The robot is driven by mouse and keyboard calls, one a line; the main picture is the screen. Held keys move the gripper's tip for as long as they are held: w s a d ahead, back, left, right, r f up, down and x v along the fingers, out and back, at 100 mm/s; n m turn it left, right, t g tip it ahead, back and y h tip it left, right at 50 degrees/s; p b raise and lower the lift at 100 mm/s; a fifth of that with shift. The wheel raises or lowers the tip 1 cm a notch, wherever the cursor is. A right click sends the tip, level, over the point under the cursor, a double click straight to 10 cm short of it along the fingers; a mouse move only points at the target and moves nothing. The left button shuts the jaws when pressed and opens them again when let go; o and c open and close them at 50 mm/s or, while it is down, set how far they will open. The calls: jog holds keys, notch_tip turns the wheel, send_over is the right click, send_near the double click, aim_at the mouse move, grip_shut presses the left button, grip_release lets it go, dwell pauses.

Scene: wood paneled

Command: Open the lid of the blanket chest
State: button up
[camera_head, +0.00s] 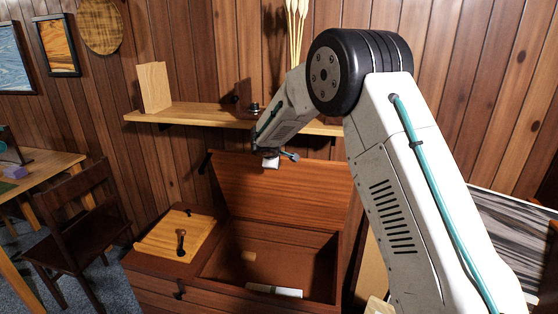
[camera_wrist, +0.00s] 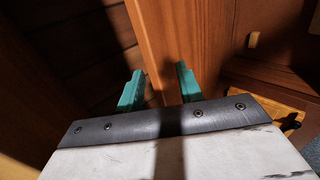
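The blanket chest (camera_head: 155,288) is a reddish-brown wooden box below the wall shelf. Its lid (camera_head: 285,190) stands raised and leans up at the back, with the inside of the chest exposed. My gripper (camera_head: 272,163) is at the lid's upper edge. In the wrist view my gripper (camera_wrist: 159,82) has its two teal fingers spread apart. The lid's wood (camera_wrist: 185,35) runs up between and behind them. I cannot tell whether the fingers touch it.
A light wooden panel with a dark handle (camera_head: 181,240) lies on the chest's left part. A wall shelf (camera_head: 200,114) is just above the lid. A dark chair (camera_head: 78,225) and table (camera_head: 45,165) stand at left.

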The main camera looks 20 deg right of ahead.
jog(key=v, duration=0.6)
jog(key=shift+s, duration=0.2)
jog(key=shift+r, duration=0.1)
jog(key=s+d+r+m+g+h, duration=0.1)
jog(key=s+d+m+g, duration=0.2)
jog(key=s, duration=0.7)
jog(key=s+d+m+g, duration=0.3)
jog(key=s+g, duration=0.1)
jog(key=s, duration=0.7)
jog(key=s+a+r+m+y, duration=0.1)
jog(key=s+r+m+y, duration=0.1)
jog(key=s, duration=0.9)
jog(key=s+r+m+y, duration=0.2)
jog(key=s+r, duration=0.1)
jog(key=s, duration=0.9)
jog(key=s+a+r+m+y, duration=0.1)
jog(key=s+r+m+y, duration=0.1)
jog(key=s, duration=1)
jog(key=shift+a+r+g, duration=0.3)
jog(key=shift+a+r, duration=0.05)
jog(key=shift+r, duration=0.15)
jog(key=shift+w, duration=0.1)
